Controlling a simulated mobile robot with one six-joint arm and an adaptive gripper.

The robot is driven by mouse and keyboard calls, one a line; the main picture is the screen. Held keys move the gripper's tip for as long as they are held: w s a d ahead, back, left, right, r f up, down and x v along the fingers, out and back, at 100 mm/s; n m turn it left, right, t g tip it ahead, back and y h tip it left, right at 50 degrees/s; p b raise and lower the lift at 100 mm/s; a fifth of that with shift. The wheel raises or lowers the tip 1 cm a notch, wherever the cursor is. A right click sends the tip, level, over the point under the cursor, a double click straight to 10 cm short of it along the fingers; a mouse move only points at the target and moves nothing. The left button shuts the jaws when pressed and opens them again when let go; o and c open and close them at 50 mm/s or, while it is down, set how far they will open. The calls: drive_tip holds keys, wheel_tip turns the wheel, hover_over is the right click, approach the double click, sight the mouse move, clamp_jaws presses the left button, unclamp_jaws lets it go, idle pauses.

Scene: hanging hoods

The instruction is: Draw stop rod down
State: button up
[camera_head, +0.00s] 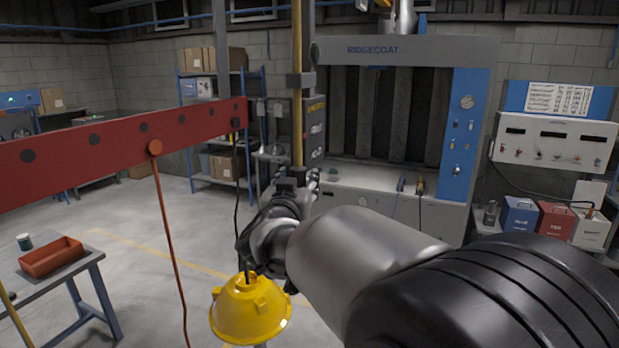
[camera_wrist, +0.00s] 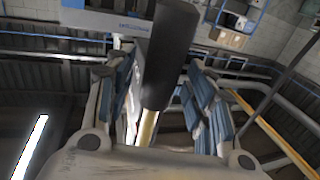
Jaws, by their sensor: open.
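The stop rod (camera_head: 297,130) is a thin yellow-brown upright rod. In the head view it runs from the top edge down past a grey bracket (camera_head: 300,82) to my gripper (camera_head: 298,181). In the wrist view a black cylindrical grip (camera_wrist: 172,45) and a brass-coloured length of rod (camera_wrist: 147,128) lie between the two fingers of my gripper (camera_wrist: 160,95). The fingers stand apart on either side of the rod. I cannot tell whether either finger touches it. The rod's lower end is hidden behind my gripper in the head view.
A red beam (camera_head: 80,140) reaches in from the left, with an orange cord (camera_head: 170,240) hanging from it. A yellow hood (camera_head: 250,312) hangs on a black cable below my gripper. A spray booth (camera_head: 405,50) stands behind.

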drive_tip(key=shift+w, duration=0.45)
clamp_jaws()
idle(0.4)
